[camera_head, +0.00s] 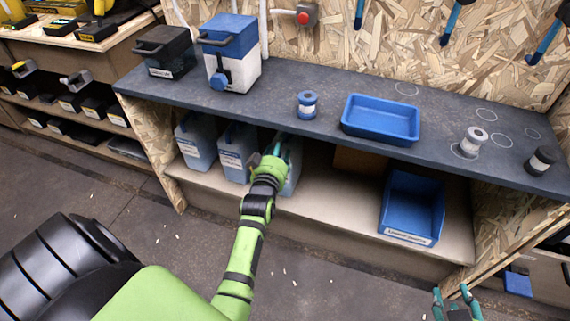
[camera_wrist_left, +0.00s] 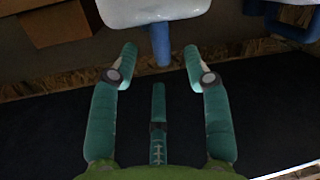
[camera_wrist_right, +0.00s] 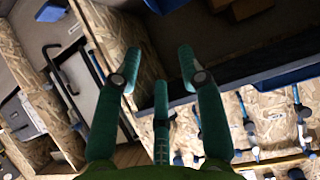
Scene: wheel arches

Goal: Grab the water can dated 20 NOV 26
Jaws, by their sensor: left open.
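Three pale translucent water cans with blue handles stand on the lower shelf under the bench: a left can (camera_head: 196,143), a middle can (camera_head: 236,152) and a right can (camera_head: 292,172). White labels show on the left and middle ones, too small to read. My left gripper (camera_head: 281,146) is at the right can and partly hides it. In the left wrist view, its fingers are apart, with a white can body (camera_wrist_left: 155,12) and a blue bar (camera_wrist_left: 161,45) just beyond the tips. My right gripper (camera_head: 457,298) is open and empty, low at the right, away from the cans.
The dark bench top (camera_head: 360,150) overhangs the shelf. On it stand a blue-and-white canister (camera_head: 235,70), a black box (camera_head: 168,52), a blue tray (camera_head: 380,120) and small spools.

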